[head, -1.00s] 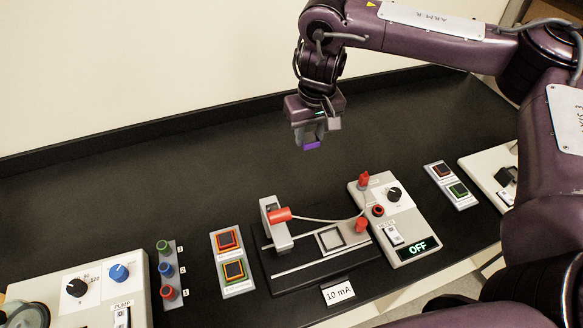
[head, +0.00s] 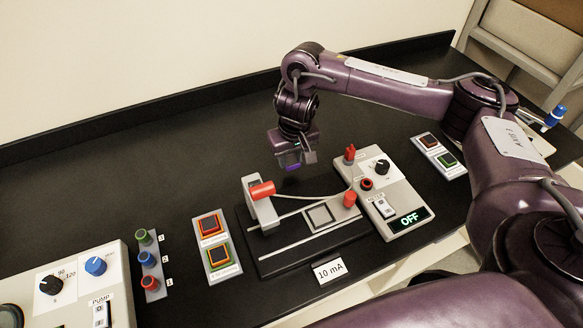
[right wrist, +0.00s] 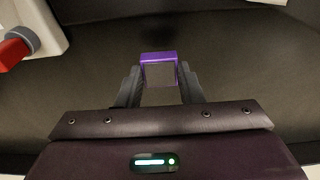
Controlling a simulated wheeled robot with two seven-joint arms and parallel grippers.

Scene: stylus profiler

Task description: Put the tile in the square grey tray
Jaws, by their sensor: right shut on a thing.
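The tile (head: 292,167) is purple at its edge and is held between the fingers of my right gripper (head: 289,160), above the bench behind the profiler. In the right wrist view the tile (right wrist: 160,57) shows a purple rim and a dark grey face, with the fingers of my right gripper (right wrist: 160,88) shut on its two sides. The square grey tray (head: 308,222) sits on the black profiler base, in front of the gripper and slightly right. The tray looks empty. My left gripper is not in view.
A grey upright with a red cylinder (head: 262,190) stands left of the tray. Red knobs (head: 350,199) stand at the right. Button panels (head: 219,255) lie left. The bench behind is clear.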

